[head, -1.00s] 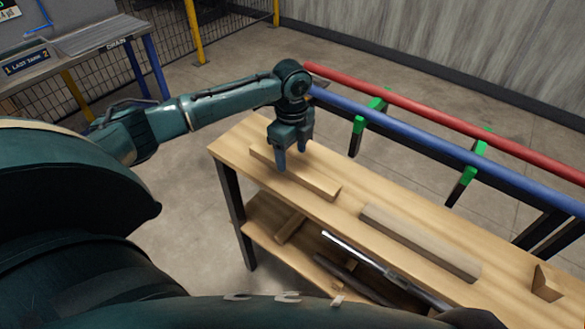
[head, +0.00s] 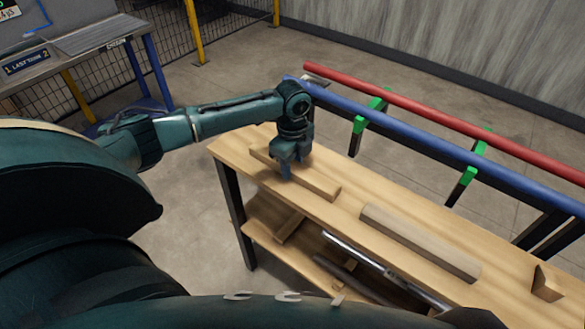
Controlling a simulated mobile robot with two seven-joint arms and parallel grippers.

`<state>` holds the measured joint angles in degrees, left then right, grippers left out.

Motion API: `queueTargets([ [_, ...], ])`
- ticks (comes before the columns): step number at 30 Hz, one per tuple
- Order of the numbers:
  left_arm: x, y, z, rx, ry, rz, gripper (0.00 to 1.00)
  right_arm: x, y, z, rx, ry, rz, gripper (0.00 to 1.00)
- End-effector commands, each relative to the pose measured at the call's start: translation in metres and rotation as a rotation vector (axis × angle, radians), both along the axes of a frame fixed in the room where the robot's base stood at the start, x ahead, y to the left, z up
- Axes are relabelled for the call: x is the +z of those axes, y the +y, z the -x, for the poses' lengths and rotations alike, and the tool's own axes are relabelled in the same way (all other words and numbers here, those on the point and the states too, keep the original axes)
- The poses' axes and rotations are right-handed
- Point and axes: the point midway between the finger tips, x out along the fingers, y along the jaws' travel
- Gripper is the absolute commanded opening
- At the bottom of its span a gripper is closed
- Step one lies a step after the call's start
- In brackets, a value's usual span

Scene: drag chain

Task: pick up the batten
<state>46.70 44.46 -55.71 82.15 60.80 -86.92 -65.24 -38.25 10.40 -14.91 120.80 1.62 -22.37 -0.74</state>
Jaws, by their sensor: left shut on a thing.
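A light wooden batten (head: 318,184) lies on the left part of the wooden bench top (head: 350,238), running from upper left to lower right. My left gripper (head: 287,172) is down at the batten, its fingers closed around it left of its middle. The fingers hide a part of the batten. The batten appears to rest on the bench top. My right gripper does not show.
A thicker wooden block (head: 420,242) lies right of the batten, and a small wedge-shaped piece (head: 547,283) at far right. A lower shelf holds metal bars (head: 375,262). A blue rail (head: 430,145) and a red rail (head: 440,117) run behind the bench.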

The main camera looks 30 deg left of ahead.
Motion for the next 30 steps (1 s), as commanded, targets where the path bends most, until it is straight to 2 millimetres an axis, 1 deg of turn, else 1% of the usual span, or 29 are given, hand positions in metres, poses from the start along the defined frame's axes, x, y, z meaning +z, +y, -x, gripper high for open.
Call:
queueTargets([
  [1,0.000,0.000,0.000,0.000,0.000,0.000,0.23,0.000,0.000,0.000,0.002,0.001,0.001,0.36],
  [6,0.000,0.000,0.000,0.000,0.000,0.000,0.10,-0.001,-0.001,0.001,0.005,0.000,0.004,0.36],
  [14,0.004,0.000,-0.001,0.000,-0.002,0.000,0.10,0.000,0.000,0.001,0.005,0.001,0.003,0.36],
  [17,0.015,0.001,-0.001,0.001,-0.004,-0.001,0.10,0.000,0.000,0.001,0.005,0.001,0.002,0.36],
  [24,0.064,0.000,-0.002,0.000,-0.006,0.000,0.10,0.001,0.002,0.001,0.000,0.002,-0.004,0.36],
  [27,0.081,0.000,-0.001,0.001,-0.004,0.000,0.10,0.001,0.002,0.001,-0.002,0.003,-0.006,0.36],
  [30,0.093,0.000,-0.001,-0.004,-0.003,0.000,0.10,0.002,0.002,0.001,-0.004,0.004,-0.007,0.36],
])
